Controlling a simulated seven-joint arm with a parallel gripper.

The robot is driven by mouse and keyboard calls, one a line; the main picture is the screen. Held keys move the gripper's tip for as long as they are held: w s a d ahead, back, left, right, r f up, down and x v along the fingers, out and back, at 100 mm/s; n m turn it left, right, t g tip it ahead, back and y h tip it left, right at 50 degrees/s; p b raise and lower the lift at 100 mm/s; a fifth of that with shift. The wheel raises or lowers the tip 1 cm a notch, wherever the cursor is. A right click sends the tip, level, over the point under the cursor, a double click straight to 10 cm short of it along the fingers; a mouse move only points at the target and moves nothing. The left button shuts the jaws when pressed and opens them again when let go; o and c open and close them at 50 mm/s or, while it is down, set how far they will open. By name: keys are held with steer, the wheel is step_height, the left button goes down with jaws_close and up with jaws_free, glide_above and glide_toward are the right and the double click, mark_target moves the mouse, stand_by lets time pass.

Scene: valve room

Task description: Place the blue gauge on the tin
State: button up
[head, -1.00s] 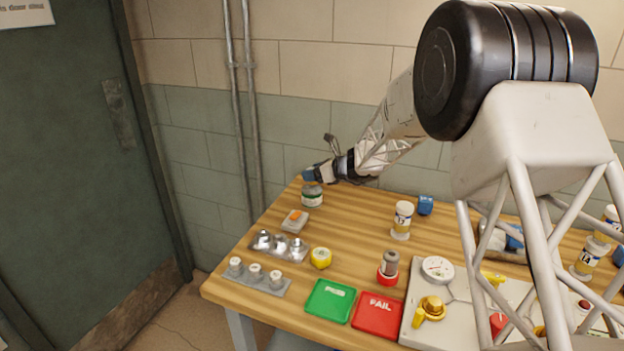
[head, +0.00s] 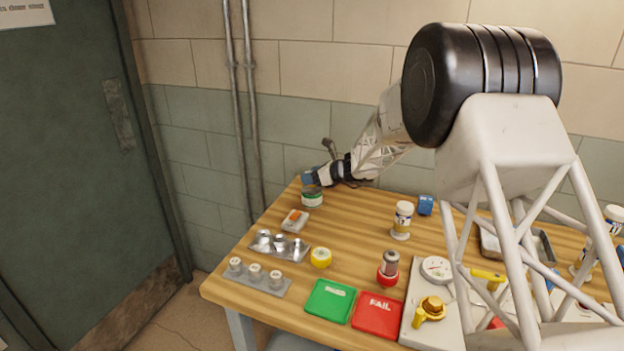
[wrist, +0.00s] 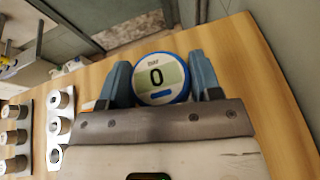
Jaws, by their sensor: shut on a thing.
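My gripper (wrist: 158,85) is shut on the round blue gauge (wrist: 159,78), which has a pale face reading 0, held between its two blue-grey fingers. In the head view my gripper (head: 309,180) is at the far left corner of the table, right over the tin (head: 312,199). The tin is short and round with a green and white side. The gripper covers part of the tin's top, so I cannot tell whether the gauge touches it. The tin is hidden in the wrist view.
An orange-and-white block (head: 295,220), a silver tray of round parts (head: 278,245) and a grey rack (head: 258,281) stand nearer. A white bottle (head: 402,220) and blue block (head: 425,205) stand to the right. The wood between bottle and tin is clear.

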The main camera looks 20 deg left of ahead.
steer(key=shift+f, duration=0.5)
steer(key=shift+f, duration=0.15)
steer(key=o, duration=1.1)
steer(key=shift+c, duration=0.2)
steer(key=v, duration=1.2)
steer(key=shift+s, duration=0.1)
